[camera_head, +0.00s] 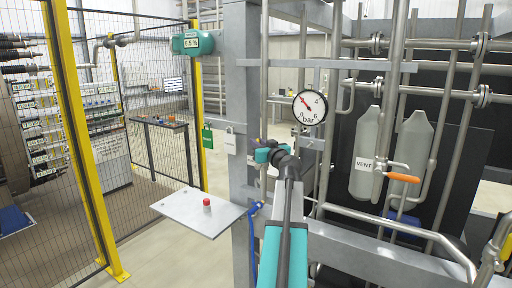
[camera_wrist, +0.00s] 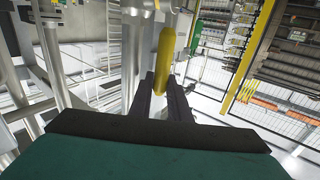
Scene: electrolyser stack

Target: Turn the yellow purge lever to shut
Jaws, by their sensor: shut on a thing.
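The yellow purge lever (camera_wrist: 165,52) shows in the wrist view as a long yellow handle with a rounded end. My gripper (camera_wrist: 162,88) has its two dark fingers on either side of the lever's near part and is shut on it. The lever's far end stands out past the fingertips. The lever's pivot and valve body cannot be made out. In the head view my arm reaches up from the bottom middle, and my wrist hides the lever and fingers beside the grey upright.
An orange-handled lever (camera_head: 403,178) sits by the VENT sign (camera_head: 364,164) at right. A round gauge (camera_head: 309,107) hangs above my wrist. A grey shelf (camera_head: 180,211) with a red button (camera_head: 207,204) juts out left of the post. Pipes crowd the right side.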

